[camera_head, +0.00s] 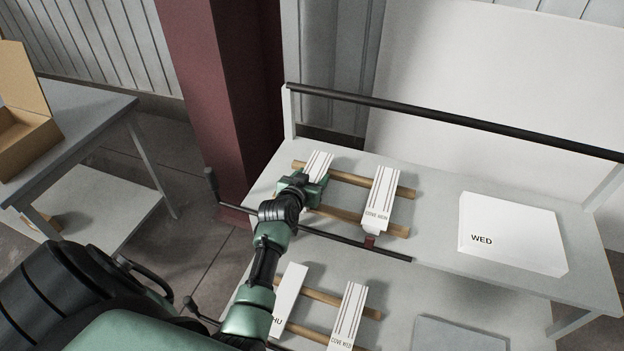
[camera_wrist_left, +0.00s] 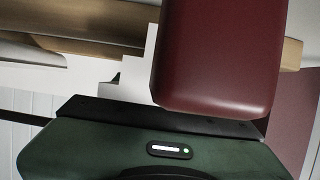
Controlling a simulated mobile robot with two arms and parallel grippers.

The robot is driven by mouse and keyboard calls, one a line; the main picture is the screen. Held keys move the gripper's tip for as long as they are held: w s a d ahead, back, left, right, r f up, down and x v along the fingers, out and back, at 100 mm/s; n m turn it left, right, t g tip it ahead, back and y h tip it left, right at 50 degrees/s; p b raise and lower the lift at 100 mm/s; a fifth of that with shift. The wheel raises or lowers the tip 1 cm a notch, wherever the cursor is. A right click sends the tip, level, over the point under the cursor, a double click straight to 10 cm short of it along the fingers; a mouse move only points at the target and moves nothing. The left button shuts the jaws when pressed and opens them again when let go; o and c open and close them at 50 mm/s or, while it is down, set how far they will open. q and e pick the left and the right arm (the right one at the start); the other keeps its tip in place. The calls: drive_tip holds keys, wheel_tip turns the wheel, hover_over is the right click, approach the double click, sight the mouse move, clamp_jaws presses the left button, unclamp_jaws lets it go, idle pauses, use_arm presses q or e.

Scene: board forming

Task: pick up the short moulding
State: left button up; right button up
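A white grooved moulding (camera_head: 318,162) lies on wooden rails at the left of the upper shelf. My left gripper (camera_head: 312,186) is over its near end and hides that part. In the left wrist view a white stepped profile end (camera_wrist_left: 130,80) shows beyond my green gripper body, partly hidden by a dark red block (camera_wrist_left: 218,55). The fingers cannot be made out, so I cannot tell whether they are open or shut. A second white moulding (camera_head: 381,192), marked COVE MON, lies to the right. Which moulding is the short one is unclear. My right gripper is not in view.
A white WED stack (camera_head: 512,235) lies right on the upper shelf. More mouldings (camera_head: 350,312) lie on the lower level. A black bar (camera_head: 355,243) runs along the front; another (camera_head: 450,117) crosses the back. A cardboard box (camera_head: 28,110) stands on the left table.

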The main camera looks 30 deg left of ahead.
sight(312, 176)
use_arm(q)
clamp_jaws()
drive_tip(key=shift+r, duration=0.1)
wheel_tip(312, 176, up, 20)
drive_tip(key=b, duration=0.2)
drive_tip(key=shift+o, duration=2.1)
unclamp_jaws()
clamp_jaws()
